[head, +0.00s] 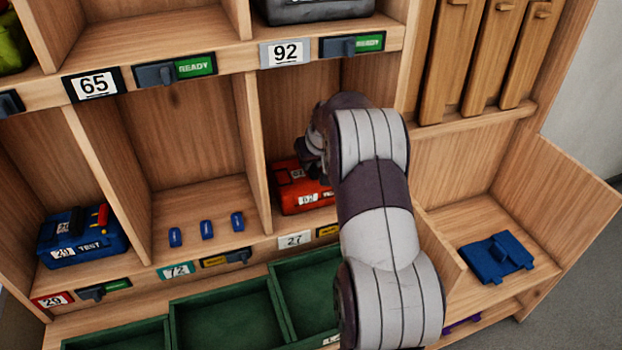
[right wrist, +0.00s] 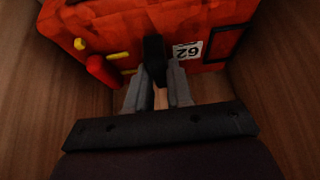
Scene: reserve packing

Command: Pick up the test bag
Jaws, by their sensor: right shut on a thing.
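A blue bag (head: 84,237) marked "TEST" and "29" sits in the lower left cubby in the head view, with red and yellow parts on top. A red bag (head: 299,188) stands in the cubby above tag 27, partly hidden by my right arm. In the right wrist view the red bag (right wrist: 112,32) fills the top, with a number label, a red part and yellow parts. My right gripper (right wrist: 157,80) is shut on the red bag's black handle. In the head view its fingers are hidden. My left gripper is not in view.
Wooden dividers enclose the red bag's cubby. The cubby above tag 72 (head: 175,271) holds several small blue pieces (head: 207,229). Green trays (head: 228,315) lie below the shelf. A blue object (head: 496,257) lies in the right bay. Latches marked READY (head: 353,45) line the upper shelf edge.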

